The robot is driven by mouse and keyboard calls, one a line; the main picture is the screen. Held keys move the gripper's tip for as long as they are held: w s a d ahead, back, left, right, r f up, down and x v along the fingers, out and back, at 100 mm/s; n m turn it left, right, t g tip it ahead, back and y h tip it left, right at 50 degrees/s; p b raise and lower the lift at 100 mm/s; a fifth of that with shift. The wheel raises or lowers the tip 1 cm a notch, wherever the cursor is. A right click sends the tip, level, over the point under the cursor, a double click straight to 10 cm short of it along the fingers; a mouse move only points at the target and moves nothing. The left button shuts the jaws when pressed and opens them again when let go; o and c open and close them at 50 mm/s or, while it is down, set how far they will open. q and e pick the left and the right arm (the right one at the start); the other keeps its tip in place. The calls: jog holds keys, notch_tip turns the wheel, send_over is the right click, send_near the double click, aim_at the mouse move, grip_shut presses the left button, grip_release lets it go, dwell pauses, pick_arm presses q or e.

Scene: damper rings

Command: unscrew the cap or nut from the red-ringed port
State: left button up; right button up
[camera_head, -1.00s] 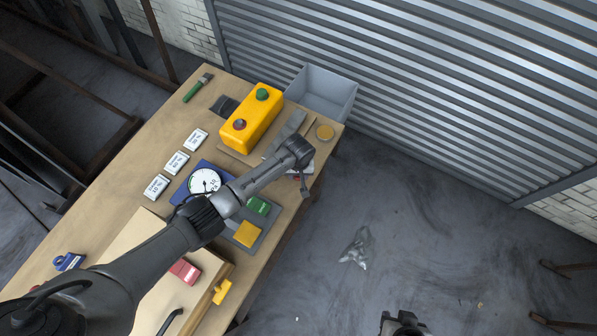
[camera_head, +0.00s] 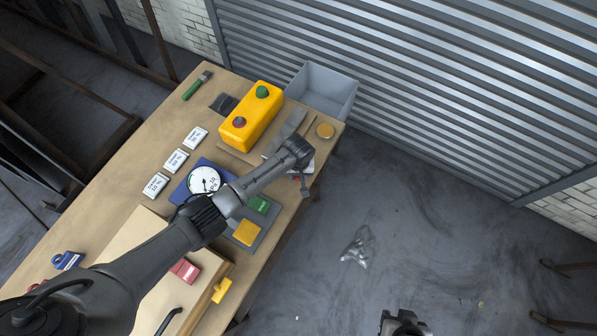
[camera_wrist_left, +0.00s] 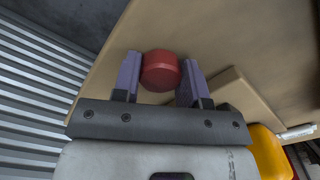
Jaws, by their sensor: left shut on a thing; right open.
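The yellow box (camera_head: 250,118) stands on the far part of the bench. One port on its top shows red with a dark centre (camera_head: 240,122); the other carries a green cap (camera_head: 262,92). My left gripper (camera_wrist_left: 158,75) is shut on a red round cap (camera_wrist_left: 161,71), with one finger on each side. In the head view my left gripper (camera_head: 304,187) is small and partly hidden by its wrist, near the bench's right edge and away from the yellow box. My right gripper (camera_head: 404,322) is open and empty at the bottom edge, over the floor.
A grey bin (camera_head: 322,91) stands behind the bench's far end. A dial gauge (camera_head: 204,180), several white labelled cards (camera_head: 176,161) and a green-handled brush (camera_head: 196,86) lie on the bench (camera_head: 125,185).

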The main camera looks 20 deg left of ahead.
pick_arm(q)
jog(key=shift+f, duration=0.1)
jog(key=o, duration=1.1)
jog(key=shift+r, duration=0.5)
notch_tip(320, 180, up, 13)
jog(key=p, duration=0.2)
jog(key=shift+f, duration=0.1)
